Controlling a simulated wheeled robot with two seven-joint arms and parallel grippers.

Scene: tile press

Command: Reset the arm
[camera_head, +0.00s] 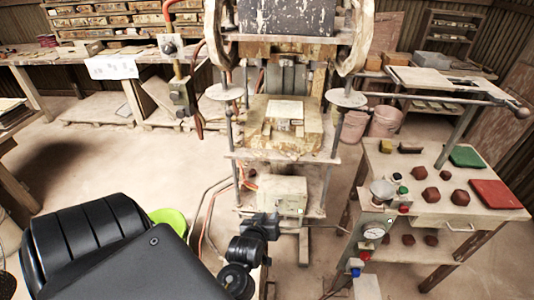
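My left gripper (262,226) is small and dark at the bottom centre, in front of the lower part of the tile press (283,130). It appears in front of a pale box (283,192) low on the press; I cannot tell whether it touches it. Its fingers are too small and dark to tell whether they are open or shut, and I see nothing clearly held in it. Large black parts of my own body fill the lower left. My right gripper is not in view.
A side table (480,225) at the right holds reddish lumps, a green tile (467,156) and a red tile (495,193). A gauge panel (373,232) stands at its front left. Cables hang left of the press. The floor (110,160) at the left is clear.

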